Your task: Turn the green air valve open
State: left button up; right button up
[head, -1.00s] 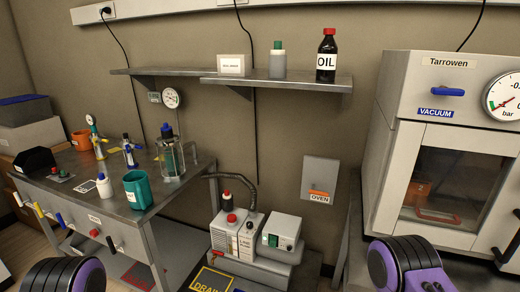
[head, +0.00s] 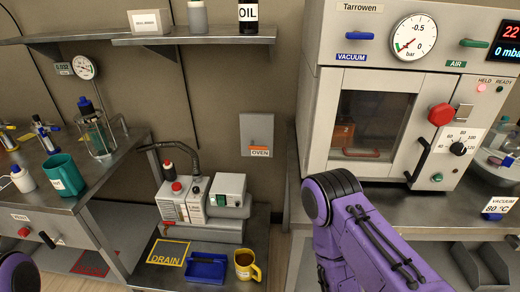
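The green air valve (head: 472,43) is a small green handle on the upper right front of the oven (head: 328,88), above the AIR label (head: 455,64). It lies roughly level. A blue vacuum valve (head: 353,36) sits to its left, with the pressure gauge between them. My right arm reaches in from the bottom right, below the oven front; its gripper is not visible. Only a purple piece of my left arm shows at the lower left edge; its gripper is out of view.
A red knob (head: 440,114) and a dark door handle (head: 429,149) stick out from the oven front. The left bench (head: 62,198) holds a green mug (head: 63,174). A pump (head: 187,199), blue tray (head: 206,268) and yellow mug (head: 246,264) stand on the low table.

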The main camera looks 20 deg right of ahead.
aim_at(466, 42)
jog(key=z, duration=1.35)
jog(key=k, duration=1.05)
jog(key=z, duration=0.85)
jog(key=i, duration=0.85)
jog(key=u, duration=0.05)
